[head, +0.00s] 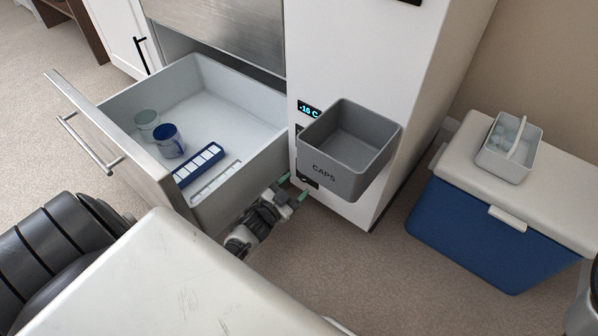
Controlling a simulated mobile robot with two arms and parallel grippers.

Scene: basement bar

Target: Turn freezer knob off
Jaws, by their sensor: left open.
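The freezer (350,210) is the white cabinet at the centre right, with a lit display (309,109) reading about -16 C. A small dark control plate (308,181) with what looks like the knob sits low on its front, partly under the grey bin. The knob's setting is too small to read. My left gripper (293,188) is open, with its green-tipped fingers at the freezer front right by the dark plate. I cannot tell whether the fingers touch the knob.
A grey CAPS bin (340,172) juts from the freezer above my gripper. A blue cooler (470,228) carrying a caddy (510,160) stands right; carpet between is clear.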

